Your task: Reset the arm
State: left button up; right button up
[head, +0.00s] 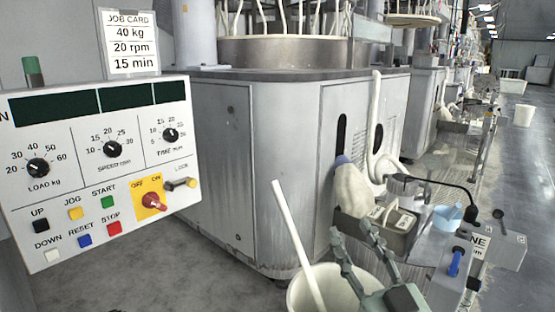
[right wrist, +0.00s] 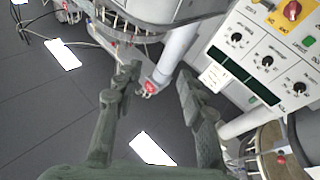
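My right gripper (head: 354,234) is at the lower right of the head view, in front of the machine and over a white bucket (head: 334,284). In the right wrist view the two fingers of my right gripper (right wrist: 158,82) stand apart with nothing between them. It touches no object that I can make out. My left gripper does not show in either view.
A control panel (head: 90,205) with dials and buttons fills the left, with a job card (head: 131,45) above it. The grey machine (head: 255,170) stands behind. A cluttered bench (head: 440,255) is at the right. The aisle floor (head: 515,150) beyond is mostly clear.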

jog(key=s+d+f+m+g+h+p, duration=0.1)
jog(key=s+d+f+g+h+p, duration=0.15)
jog(key=f+g, duration=0.45)
jog(key=s+d+f+m+g+h+p, duration=0.15)
jog(key=d+f+p, duration=0.25)
jog(key=f, duration=0.7)
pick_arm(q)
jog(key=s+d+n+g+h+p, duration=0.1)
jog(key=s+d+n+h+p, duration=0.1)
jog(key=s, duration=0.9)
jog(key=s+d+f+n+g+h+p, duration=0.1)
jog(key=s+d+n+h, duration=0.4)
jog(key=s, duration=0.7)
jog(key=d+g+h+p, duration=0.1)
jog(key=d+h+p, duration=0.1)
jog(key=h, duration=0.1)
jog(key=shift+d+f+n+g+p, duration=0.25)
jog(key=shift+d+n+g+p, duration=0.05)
pick_arm(e)
jog(key=s+d+f+g+h, duration=0.1)
jog(key=s+d+f+g, duration=0.2)
jog(key=s, duration=0.5)
jog(key=s+d+f+g+h, duration=0.2)
jog(key=s+d+f+g, duration=0.2)
jog(key=s+f+g, duration=0.2)
jog(key=s+f, duration=0.2)
jog(key=s, duration=0.1)
jog(key=shift+d, duration=0.25)
jog(key=shift+w+r+m+g, duration=0.1)
jog(key=shift+m+g, duration=0.15)
